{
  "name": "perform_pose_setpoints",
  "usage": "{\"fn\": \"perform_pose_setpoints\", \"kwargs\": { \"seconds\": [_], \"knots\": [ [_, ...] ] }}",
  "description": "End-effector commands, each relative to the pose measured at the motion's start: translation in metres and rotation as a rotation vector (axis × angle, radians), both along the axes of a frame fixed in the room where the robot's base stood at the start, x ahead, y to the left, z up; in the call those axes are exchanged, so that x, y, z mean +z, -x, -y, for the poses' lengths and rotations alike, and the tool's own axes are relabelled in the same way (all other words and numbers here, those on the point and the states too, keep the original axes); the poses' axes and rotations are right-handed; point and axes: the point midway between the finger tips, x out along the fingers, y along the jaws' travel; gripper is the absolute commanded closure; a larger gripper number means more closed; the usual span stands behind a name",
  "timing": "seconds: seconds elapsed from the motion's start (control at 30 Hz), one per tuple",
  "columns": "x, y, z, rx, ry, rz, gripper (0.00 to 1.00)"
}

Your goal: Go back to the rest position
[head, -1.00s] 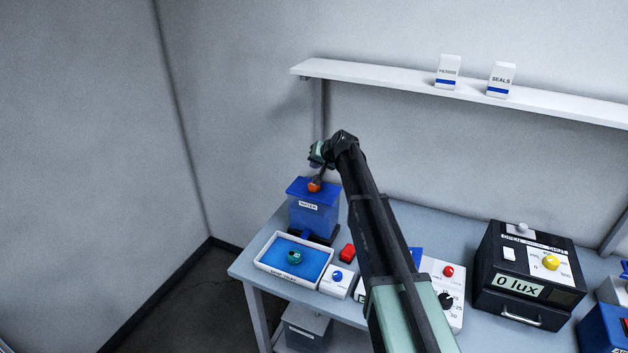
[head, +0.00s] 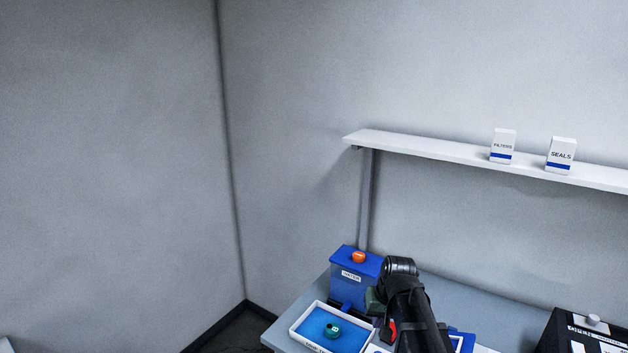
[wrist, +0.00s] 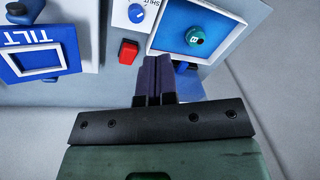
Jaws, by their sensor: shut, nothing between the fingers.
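My gripper (wrist: 156,78) shows in the wrist view with its two dark fingers together and nothing between them. It points over the bench near the front of a white tray with a blue floor (wrist: 153,48). A round teal piece (wrist: 195,35) sits in that tray; it also shows in the head view (head: 332,330). In the head view my arm's dark wrist joint stands right of the blue water container (head: 352,285), and the fingers are hidden there.
An orange knob (head: 358,257) tops the water container. In the wrist view a red switch (wrist: 128,52), a blue dial (wrist: 136,13) and a blue-framed TILT fixture (wrist: 14,66) lie nearby. A wall shelf (head: 480,165) holds two boxes, FILTERS (head: 502,146) and SEALS (head: 561,155). A dark instrument box (head: 560,335) stands right.

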Motion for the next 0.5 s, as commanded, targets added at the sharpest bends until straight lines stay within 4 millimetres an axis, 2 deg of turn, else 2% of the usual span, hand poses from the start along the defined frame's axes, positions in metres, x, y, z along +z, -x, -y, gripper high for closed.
{"fn": "perform_pose_setpoints", "kwargs": {
  "seconds": [0.03,0.1,0.2,0.27,0.5],
  "knots": [
    [-0.021,0.057,-0.001,0.014,0.042,-0.046,1.0],
    [-0.034,0.108,0.0,0.028,0.098,-0.1,1.0],
    [-0.049,0.155,0.0,0.045,0.145,-0.13,1.0],
    [-0.056,0.167,-0.003,0.054,0.149,-0.128,1.0],
    [-0.054,0.16,-0.006,0.061,0.147,-0.125,1.0]
  ]
}}
